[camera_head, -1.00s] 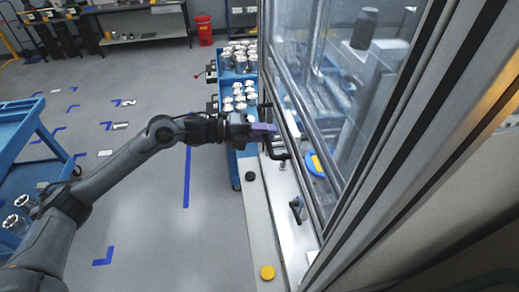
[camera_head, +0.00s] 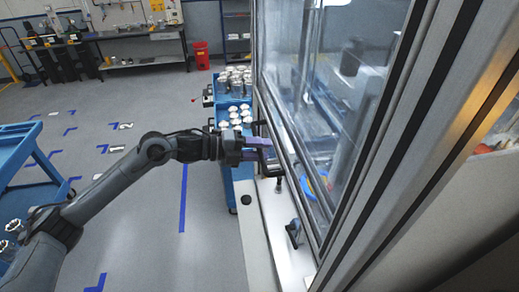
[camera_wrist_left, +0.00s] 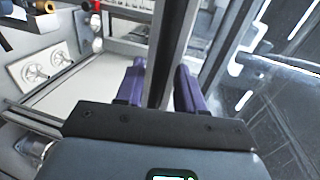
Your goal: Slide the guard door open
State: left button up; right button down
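The guard door (camera_head: 330,120) is a tall clear panel in a metal frame, at the centre right of the head view. A dark handle (camera_head: 278,172) stands out from its left side. My left gripper (camera_head: 268,150) is at this handle, its purple fingers pointing at the door. In the left wrist view, the fingers (camera_wrist_left: 160,88) stand apart on both sides of a dark grey bar (camera_wrist_left: 167,45). I cannot tell whether they touch the bar or whether it is the handle or the frame. My right gripper is not in view.
A blue cart (camera_head: 224,118) with several metal parts stands just beyond my left gripper. A ledge with a black button (camera_head: 246,200) runs below the door. A thick metal frame post (camera_head: 400,170) fills the right. The floor (camera_head: 150,220) at the left is mostly clear.

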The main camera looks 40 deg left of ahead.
pick_arm(q)
jog(key=b+v, duration=0.6)
jog(key=v, duration=0.4)
jog(key=shift+s+a, duration=0.25)
jog(key=shift+r, duration=0.1)
dwell(0.5)
